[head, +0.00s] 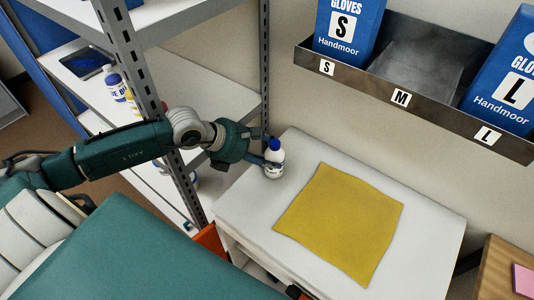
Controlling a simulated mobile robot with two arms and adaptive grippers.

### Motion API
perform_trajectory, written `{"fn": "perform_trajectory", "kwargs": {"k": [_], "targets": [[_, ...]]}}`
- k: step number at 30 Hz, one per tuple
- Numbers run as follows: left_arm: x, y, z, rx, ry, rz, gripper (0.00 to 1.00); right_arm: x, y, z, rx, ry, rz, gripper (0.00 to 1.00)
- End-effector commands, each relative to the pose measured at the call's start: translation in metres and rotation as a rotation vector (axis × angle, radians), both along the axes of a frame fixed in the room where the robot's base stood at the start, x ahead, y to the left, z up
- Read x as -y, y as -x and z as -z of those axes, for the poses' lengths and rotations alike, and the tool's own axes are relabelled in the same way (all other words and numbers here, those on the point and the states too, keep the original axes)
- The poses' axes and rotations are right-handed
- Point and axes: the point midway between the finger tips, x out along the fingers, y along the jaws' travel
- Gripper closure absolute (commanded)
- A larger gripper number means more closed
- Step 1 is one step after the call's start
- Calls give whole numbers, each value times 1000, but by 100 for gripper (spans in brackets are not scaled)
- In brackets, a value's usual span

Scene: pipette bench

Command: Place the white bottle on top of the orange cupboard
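The white bottle (274,164) has a blue cap and a blue label. It is upright at the back left corner of a pale cabinet top (245,205). Orange panels (211,241) show low on this cabinet's left side, so it looks like the orange cupboard. My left gripper (266,150) reaches in from the left, with its fingers at the bottle. I cannot tell whether they grip it, or whether the bottle's base rests fully on the top. My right gripper is not in view.
A yellow cloth (340,222) lies on the cabinet top. A metal shelf rack (135,65) with several bottles stands left, close around my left arm. A wall-mounted metal tray (405,80) with blue glove boxes (345,30) hangs above. A wooden surface (495,272) is at lower right.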

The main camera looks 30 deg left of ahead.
Motion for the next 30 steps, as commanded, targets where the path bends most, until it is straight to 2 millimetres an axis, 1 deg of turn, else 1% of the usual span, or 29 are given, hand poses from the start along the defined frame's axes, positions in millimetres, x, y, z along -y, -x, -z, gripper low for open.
{"fn": "perform_trajectory", "kwargs": {"k": [1,3,11,14,16,21,24,29,30], "targets": [[0,0,1,-1,-1,0,43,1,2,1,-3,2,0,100],[0,0,0,-1,-1,0,32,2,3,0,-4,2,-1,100],[0,0,0,0,0,0,32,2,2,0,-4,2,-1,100],[0,0,-4,0,0,0,32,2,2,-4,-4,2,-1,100],[-4,4,-5,-1,-3,-1,32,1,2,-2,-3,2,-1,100],[-14,19,-22,-3,-9,4,32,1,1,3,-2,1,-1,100],[-22,28,-30,-7,-10,-4,32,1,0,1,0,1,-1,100],[-24,38,-44,-6,-7,5,32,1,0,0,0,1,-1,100],[-26,40,-54,-8,-3,1,32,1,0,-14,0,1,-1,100]]}}
